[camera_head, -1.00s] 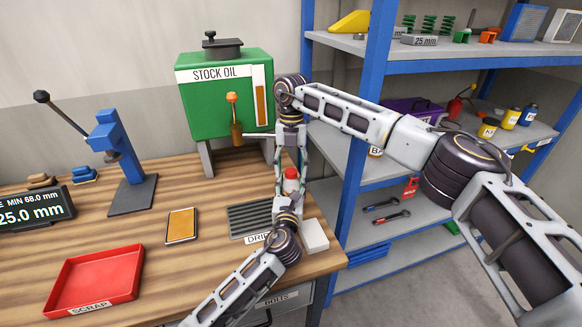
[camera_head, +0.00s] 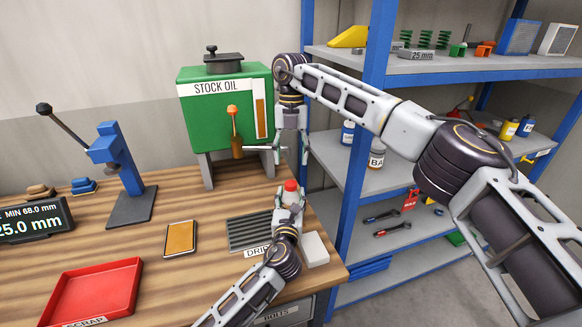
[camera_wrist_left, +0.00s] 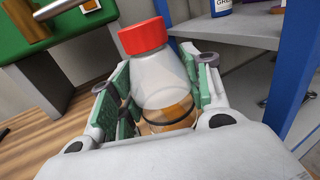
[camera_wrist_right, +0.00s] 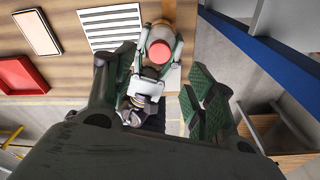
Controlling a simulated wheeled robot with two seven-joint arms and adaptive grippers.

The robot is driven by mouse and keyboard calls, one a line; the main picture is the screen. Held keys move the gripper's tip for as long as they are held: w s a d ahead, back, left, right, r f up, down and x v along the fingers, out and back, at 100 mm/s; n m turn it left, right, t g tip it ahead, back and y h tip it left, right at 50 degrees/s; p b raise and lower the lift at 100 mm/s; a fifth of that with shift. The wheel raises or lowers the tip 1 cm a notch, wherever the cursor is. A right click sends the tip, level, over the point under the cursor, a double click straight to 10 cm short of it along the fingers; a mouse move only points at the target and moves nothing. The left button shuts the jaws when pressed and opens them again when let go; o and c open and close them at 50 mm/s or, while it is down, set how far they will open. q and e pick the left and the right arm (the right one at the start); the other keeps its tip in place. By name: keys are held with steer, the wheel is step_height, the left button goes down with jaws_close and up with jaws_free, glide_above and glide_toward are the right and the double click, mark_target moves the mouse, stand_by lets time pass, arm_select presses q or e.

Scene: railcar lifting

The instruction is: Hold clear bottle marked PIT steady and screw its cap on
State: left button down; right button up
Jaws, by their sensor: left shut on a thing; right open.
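The clear bottle (camera_wrist_left: 158,80) stands upright with a little amber liquid low inside. Its red cap (camera_wrist_left: 143,36) sits on the neck; whether it is fully tight I cannot tell. In the head view the red cap (camera_head: 290,185) shows above my left gripper (camera_head: 289,203). That gripper is shut around the bottle's body, with a green pad on each side in the left wrist view. The PIT marking is not visible. My right gripper (camera_head: 292,155) is open and empty, pointing down above the cap. In the right wrist view the cap (camera_wrist_right: 159,51) lies beyond its open fingers.
The drip grate (camera_head: 250,232) and a white block (camera_head: 315,249) lie beside the bottle. The green stock oil tank (camera_head: 215,110) with its tap stands behind. The blue shelf post (camera_head: 357,150) is close on the right. A red scrap tray (camera_head: 97,290) is at front left.

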steer(key=shift+w+r, duration=0.15)
steer(key=shift+r, duration=0.8)
steer(key=shift+w+r, duration=0.1)
steer(key=shift+r, duration=0.8)
arm_select(q)
steer(key=c, duration=0.6)
jaws_free()
steer(key=shift+s, duration=0.15)
steer(key=shift+s+a, duration=0.15)
steer(key=shift+s, duration=1.8)
steer(key=shift+s+a, duration=0.2)
steer(key=shift+s, duration=1.75)
steer(key=shift+s+a, duration=0.15)
steer(key=shift+s, duration=1.8)
steer(key=shift+r, duration=0.1)
arm_select(e)
steer(key=shift+r, duration=0.15)
